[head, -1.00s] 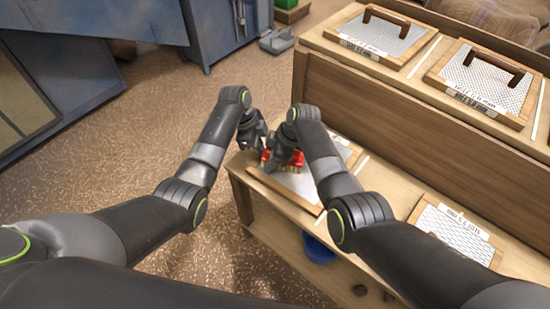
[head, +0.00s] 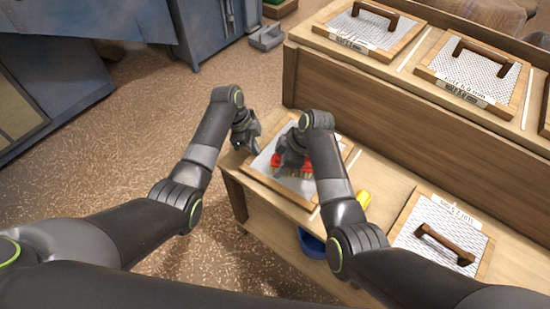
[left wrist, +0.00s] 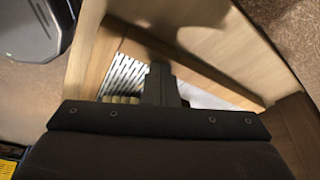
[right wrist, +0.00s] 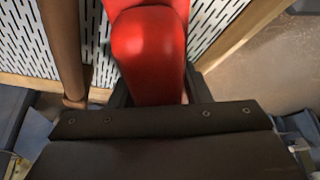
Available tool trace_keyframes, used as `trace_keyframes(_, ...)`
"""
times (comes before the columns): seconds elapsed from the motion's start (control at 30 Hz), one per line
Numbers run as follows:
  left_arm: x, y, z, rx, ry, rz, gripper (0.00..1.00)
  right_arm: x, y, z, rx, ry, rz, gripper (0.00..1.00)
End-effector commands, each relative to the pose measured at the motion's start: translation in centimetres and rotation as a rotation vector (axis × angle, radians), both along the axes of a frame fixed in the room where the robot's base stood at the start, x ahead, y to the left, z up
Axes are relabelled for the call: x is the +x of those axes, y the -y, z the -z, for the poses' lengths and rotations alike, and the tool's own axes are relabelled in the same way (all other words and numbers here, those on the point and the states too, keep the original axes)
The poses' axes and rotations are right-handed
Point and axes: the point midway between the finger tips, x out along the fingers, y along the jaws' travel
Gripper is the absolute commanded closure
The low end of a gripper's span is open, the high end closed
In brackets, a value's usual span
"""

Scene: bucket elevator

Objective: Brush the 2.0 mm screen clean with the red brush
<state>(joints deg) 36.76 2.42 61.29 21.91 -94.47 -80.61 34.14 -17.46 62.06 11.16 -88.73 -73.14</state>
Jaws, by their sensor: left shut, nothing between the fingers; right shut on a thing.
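The red brush (head: 306,163) is in my right gripper (head: 290,158), over a wood-framed metal screen (head: 262,165) at the left end of the low bench shelf. The arm partly hides the brush. In the right wrist view, the red handle (right wrist: 150,52) sits between the fingers, with the slotted plate (right wrist: 25,40) behind it. Whether the bristles touch the plate is hidden. My left gripper (head: 247,140) is shut and empty by the screen's left corner. The left wrist view shows its fingers (left wrist: 160,85) in front of the slotted plate (left wrist: 125,75). I cannot read this screen's label.
Another framed screen (head: 447,240) with a brown handle lies on the shelf at right. Two more screens (head: 370,30) (head: 475,75) lie on the upper ledge. A yellow object (head: 363,198) is on the shelf, and a blue container (head: 312,243) is below it.

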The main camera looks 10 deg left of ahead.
Motion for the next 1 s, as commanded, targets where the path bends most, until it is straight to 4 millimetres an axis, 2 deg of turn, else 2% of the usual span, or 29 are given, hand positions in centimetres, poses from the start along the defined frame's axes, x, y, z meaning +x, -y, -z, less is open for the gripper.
trace_keyframes(0.23,0.0,-0.3,0.2,0.006,-0.001,-0.003,1.0,-0.4,0.8,0.1,0.0,0.0,0.001,0.93)
trace_keyframes(0.53,0.0,-0.2,0.1,0.005,0.001,-0.002,1.0,-1.7,2.9,0.4,0.001,-0.003,0.001,0.93)
trace_keyframes(0.77,0.1,-0.2,0.0,0.004,0.002,-0.002,1.0,-2.3,3.5,0.6,0.001,-0.006,-0.001,0.93)
trace_keyframes(1.0,0.1,-0.1,0.0,0.003,0.003,-0.002,1.0,-3.3,5.1,0.5,0.002,-0.008,0.0,0.93)
